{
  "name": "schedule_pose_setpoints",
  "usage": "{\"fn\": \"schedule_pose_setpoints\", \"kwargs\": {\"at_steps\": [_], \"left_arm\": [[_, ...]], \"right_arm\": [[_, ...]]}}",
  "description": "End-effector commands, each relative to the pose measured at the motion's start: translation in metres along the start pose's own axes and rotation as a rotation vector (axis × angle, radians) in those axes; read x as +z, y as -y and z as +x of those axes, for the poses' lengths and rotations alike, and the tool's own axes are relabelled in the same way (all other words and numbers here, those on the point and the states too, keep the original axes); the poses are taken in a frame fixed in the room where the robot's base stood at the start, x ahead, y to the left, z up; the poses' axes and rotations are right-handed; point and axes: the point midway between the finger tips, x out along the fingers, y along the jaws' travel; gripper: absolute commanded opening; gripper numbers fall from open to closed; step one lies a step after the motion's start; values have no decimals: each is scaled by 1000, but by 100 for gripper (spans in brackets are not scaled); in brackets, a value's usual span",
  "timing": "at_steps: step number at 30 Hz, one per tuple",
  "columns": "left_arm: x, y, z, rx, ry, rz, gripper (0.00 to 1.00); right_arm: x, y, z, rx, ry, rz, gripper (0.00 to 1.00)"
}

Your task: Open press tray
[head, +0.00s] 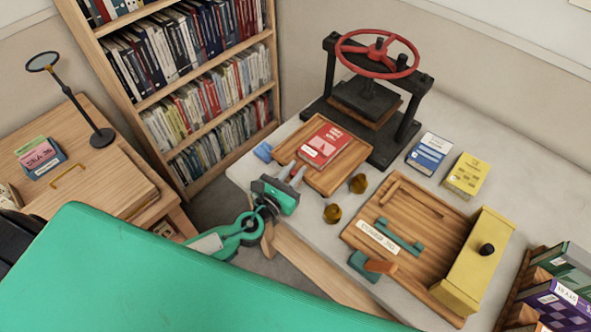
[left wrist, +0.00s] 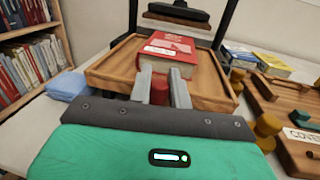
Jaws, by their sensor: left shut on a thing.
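The press tray (head: 352,158) is a shallow wooden tray with a low rim. It lies in front of the black press (head: 408,130) with its red handwheel (head: 377,54). A red book (head: 323,146) lies flat on the tray, in front of the press plate; it also shows in the left wrist view (left wrist: 172,55). My left gripper (head: 296,175) is at the tray's near edge. In the left wrist view its two grey fingers (left wrist: 160,88) are shut on a red knob (left wrist: 159,93) at the middle of the tray's front. My right gripper is not in view.
A blue lump (head: 263,151) lies left of the tray. Two brass knobs (head: 332,214) stand to its right, near a wooden board (head: 375,232) with teal pieces and a yellow block (head: 475,262). Blue (head: 429,152) and yellow (head: 466,175) books lie right of the press. A bookcase (head: 150,97) stands behind left.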

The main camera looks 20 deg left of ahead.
Motion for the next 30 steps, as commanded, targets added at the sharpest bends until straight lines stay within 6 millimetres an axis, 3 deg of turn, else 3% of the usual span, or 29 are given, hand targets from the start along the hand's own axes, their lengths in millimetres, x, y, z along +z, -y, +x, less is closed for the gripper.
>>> {"fn": "schedule_pose_setpoints", "kwargs": {"at_steps": [2,3,6,17,23,30], "left_arm": [[0,0,0,0,-1,1,0],[0,0,0,0,-1,1,23],[0,0,0,0,-1,1,39],[-2,0,-4,0,-1,0,39],[-3,0,-32,-1,-2,0,39],[-5,0,-77,0,-4,2,39]], "right_arm": [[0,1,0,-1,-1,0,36],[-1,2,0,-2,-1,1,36],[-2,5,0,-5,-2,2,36],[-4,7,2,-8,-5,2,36],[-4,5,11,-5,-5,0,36],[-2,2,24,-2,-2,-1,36]]}}
